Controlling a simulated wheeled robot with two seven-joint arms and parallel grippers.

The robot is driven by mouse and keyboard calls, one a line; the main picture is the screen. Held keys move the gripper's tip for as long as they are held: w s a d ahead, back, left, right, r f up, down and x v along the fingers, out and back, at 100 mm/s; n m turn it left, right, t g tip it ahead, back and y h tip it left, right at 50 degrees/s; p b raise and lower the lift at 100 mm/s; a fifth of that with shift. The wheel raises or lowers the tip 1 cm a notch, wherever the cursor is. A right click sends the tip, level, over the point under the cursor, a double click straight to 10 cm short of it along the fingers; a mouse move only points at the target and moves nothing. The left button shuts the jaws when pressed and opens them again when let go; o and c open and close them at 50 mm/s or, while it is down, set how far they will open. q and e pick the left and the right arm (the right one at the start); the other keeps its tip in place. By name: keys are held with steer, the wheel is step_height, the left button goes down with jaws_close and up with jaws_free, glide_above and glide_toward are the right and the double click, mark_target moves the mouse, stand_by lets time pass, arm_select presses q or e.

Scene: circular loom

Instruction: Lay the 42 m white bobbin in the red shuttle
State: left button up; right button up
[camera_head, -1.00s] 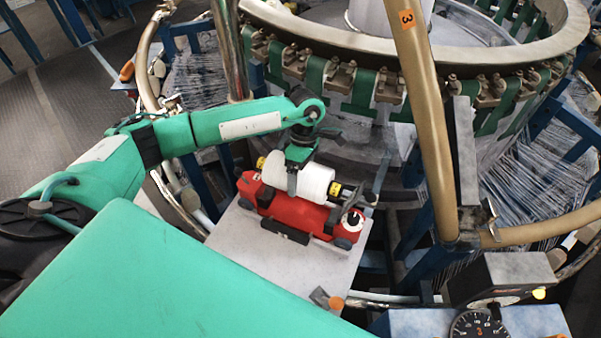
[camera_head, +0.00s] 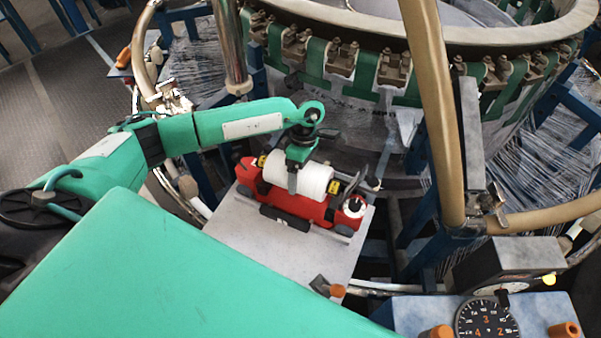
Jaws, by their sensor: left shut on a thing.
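The red shuttle (camera_head: 283,204) sits on a light grey plate (camera_head: 310,262) in the middle of the view. The white bobbin (camera_head: 316,181) lies lengthwise at the shuttle, its lower side hidden by the red body. Whether it rests fully on the shuttle I cannot tell. My left gripper (camera_head: 292,182) reaches down from above and is shut on the white bobbin near its left part. Its far finger is hidden behind the bobbin. The 42 m marking is not readable. My right gripper is not in view.
The loom ring (camera_head: 420,38) with green straps stands behind the shuttle. A tan tube (camera_head: 432,110) rises close to its right. A control box with a dial (camera_head: 486,320) is at the lower right. The plate's front part is mostly bare.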

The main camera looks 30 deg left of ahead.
arm_select(q)
steer(key=b, duration=0.5)
glide_above(299, 199)
steer(key=shift+d+f, duration=0.15)
steer(key=shift+f, duration=1.25)
steer(key=shift+d+f, duration=0.1)
steer(key=shift+f, duration=1.25)
steer(key=shift+f, duration=0.15)
steer(key=shift+a+f+b, duration=0.1)
steer(key=shift+f+b, duration=0.15)
steer(key=shift+b, duration=0.2)
steer(key=shift+s+a+f+b, duration=0.1)
steer(key=shift+a+f+b, duration=0.1)
steer(key=shift+f+b, duration=0.2)
